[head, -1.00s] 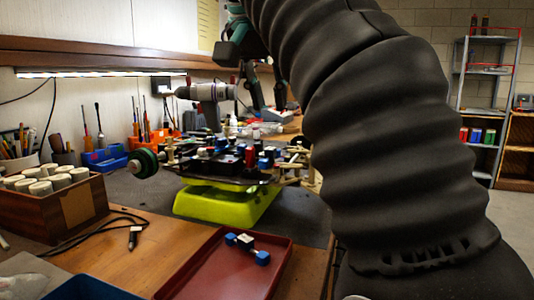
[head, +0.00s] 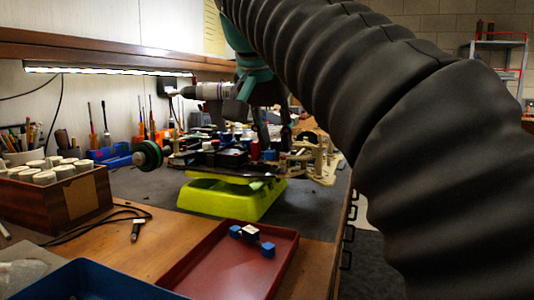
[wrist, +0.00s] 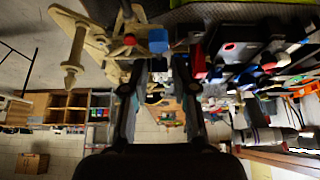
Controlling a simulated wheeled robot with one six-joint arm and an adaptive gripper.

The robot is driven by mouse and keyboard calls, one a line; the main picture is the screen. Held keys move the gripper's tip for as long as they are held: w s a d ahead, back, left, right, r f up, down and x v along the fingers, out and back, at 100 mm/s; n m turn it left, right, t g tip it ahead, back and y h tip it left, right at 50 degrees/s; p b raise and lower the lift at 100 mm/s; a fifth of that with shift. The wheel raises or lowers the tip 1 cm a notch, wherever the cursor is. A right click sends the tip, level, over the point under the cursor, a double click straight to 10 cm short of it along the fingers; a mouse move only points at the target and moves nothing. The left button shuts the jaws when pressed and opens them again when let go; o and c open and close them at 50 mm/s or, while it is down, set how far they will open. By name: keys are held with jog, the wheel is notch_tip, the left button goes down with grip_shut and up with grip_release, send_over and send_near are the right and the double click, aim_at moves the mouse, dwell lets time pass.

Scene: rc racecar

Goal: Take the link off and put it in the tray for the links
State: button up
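The car chassis (head: 215,160), crowded with small parts, sits on a yellow-green stand (head: 232,199). My gripper (head: 271,145) is over the right end of the chassis. In the wrist view my gripper (wrist: 162,64) has its two fingers apart with a gap between them. A small blue block (wrist: 158,40), perhaps one end of a link, shows just beyond the fingertips; I cannot tell whether they touch it. A link with blue ends and a white middle (head: 250,232) lies in the red tray (head: 206,273). Any link still on the car is hard to make out.
A blue tray (head: 92,278) is at the front left. A wooden box (head: 20,207) of pale cylinders stands at the left, with a black cable and pen-like tool beside it. A drill (head: 206,92) is behind the chassis. The bench's right edge is close by.

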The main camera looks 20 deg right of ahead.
aim_at(275, 142)
grip_shut()
jog(key=shift+r+p, duration=0.65)
jog(key=shift+p, duration=0.05)
dwell(0.6)
jog(key=shift+r+p, duration=0.95)
jog(key=shift+r, duration=1.05)
